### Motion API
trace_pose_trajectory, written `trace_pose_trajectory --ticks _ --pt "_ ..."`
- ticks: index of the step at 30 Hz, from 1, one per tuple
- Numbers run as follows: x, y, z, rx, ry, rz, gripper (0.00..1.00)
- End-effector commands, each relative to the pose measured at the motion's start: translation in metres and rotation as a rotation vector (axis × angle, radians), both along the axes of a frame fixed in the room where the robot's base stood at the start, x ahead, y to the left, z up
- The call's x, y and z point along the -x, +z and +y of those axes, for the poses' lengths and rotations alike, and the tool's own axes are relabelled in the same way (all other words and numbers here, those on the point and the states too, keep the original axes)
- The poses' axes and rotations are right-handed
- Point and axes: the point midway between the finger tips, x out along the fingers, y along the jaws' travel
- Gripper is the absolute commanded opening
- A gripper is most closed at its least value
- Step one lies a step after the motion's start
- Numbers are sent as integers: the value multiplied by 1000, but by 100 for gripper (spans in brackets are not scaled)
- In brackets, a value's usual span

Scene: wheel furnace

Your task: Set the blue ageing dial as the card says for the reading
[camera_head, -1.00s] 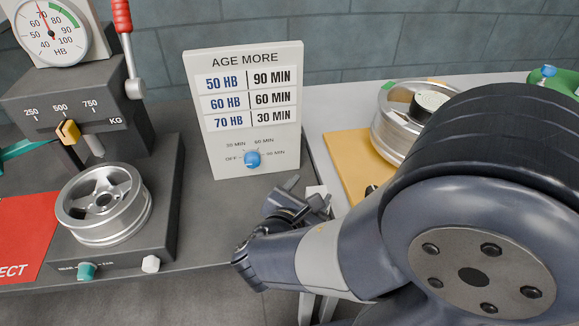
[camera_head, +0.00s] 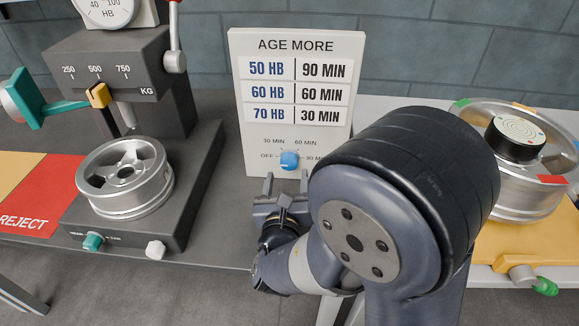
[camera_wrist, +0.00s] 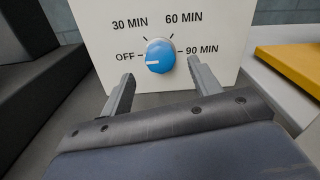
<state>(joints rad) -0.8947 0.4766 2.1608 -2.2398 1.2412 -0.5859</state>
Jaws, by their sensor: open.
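The blue ageing dial (camera_head: 289,161) is on the lower part of the white AGE MORE card (camera_head: 345,60). In the wrist view the dial (camera_wrist: 160,60) has its white mark pointing left at OFF; 30 MIN, 60 MIN and 90 MIN are printed around it. The card pairs 50 HB with 90 MIN, 60 HB with 60 MIN, 70 HB with 30 MIN. The HB gauge (camera_head: 107,14) is mostly cut off at the top, so its needle's reading is hidden now. My gripper (camera_head: 286,183) is open and empty, just in front of and below the dial, fingers on either side.
A silver wheel (camera_head: 125,178) sits on the grey tester, which has a yellow slider (camera_head: 98,95) near 500 KG and a teal knob (camera_head: 93,242). A red REJECT mat (camera_head: 45,200) lies left. Another wheel (camera_head: 470,190) stands right on a yellow base (camera_head: 500,240).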

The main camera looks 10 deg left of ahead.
Motion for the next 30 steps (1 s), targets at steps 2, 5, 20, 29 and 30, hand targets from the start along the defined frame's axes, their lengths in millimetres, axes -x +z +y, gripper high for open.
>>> trace_pose_trajectory --ticks 2,5,20,29,30 --pt "-15 0 0 -1 -5 -1 59" --pt "-28 0 1 -1 -4 -1 59" --pt "-45 0 2 -1 -1 0 59" --pt "-45 0 2 -1 -1 0 35" --pt "-45 0 2 -1 -1 0 31"
